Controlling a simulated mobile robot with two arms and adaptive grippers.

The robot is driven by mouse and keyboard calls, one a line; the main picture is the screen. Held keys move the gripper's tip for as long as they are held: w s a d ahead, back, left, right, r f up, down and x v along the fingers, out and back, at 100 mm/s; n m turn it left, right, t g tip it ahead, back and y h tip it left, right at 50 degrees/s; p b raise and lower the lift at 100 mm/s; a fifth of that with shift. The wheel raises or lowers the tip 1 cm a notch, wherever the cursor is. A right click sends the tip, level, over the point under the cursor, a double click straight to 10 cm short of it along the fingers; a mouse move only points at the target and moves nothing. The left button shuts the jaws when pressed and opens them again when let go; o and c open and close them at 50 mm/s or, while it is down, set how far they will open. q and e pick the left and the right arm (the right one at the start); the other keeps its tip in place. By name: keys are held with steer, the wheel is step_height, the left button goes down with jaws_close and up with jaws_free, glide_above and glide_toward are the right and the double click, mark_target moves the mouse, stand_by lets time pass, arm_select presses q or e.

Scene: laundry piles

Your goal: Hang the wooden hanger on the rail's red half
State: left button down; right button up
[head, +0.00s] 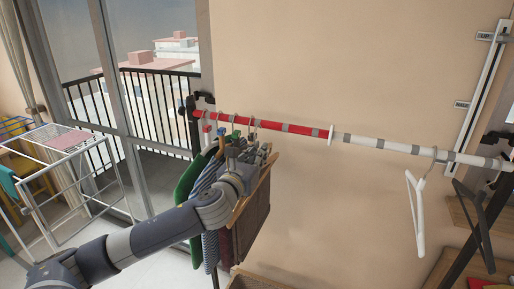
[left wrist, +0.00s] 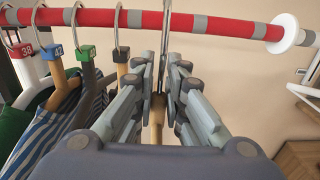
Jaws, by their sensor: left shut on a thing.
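The wooden hanger (left wrist: 155,138) is between the fingers of my left gripper (left wrist: 157,100), which is shut on it near the base of its metal hook. The hook rises in front of the rail's red half (left wrist: 235,28); I cannot tell whether it rests over the bar. In the head view, the left gripper (head: 243,160) is just below the red half (head: 300,129), and one wooden arm of the hanger (head: 258,183) shows with a brown garment (head: 250,218) below it. My right gripper is out of view.
Several hangers with clothes, including a striped shirt (left wrist: 32,140), hang just left of the gripper. A white disc (head: 331,134) divides the red half from the white half (head: 385,144). A white hanger (head: 418,215) and a black one (head: 476,225) hang at right.

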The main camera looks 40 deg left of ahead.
arm_select(q)
steer(key=shift+w+a+r, duration=0.3)
steer(key=shift+w+a, duration=0.05)
steer(key=shift+a, duration=0.1)
steer(key=shift+w, duration=0.55)
steer(key=shift+x, duration=0.8)
steer(key=shift+b+x, duration=0.3)
steer(key=shift+x, duration=0.85)
steer(key=shift+b+x, duration=0.45)
steer(key=shift+x, duration=1.35)
steer(key=shift+a+f+b, duration=0.1)
steer(key=shift+f+b, duration=0.6)
steer(key=shift+f, duration=0.8)
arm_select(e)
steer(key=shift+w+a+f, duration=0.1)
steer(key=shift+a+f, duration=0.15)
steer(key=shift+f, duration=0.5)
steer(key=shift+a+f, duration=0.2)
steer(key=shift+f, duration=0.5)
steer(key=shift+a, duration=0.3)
arm_select(q)
steer(key=c, duration=1.6)
jaws_free()
steer(key=shift+o, duration=0.2)
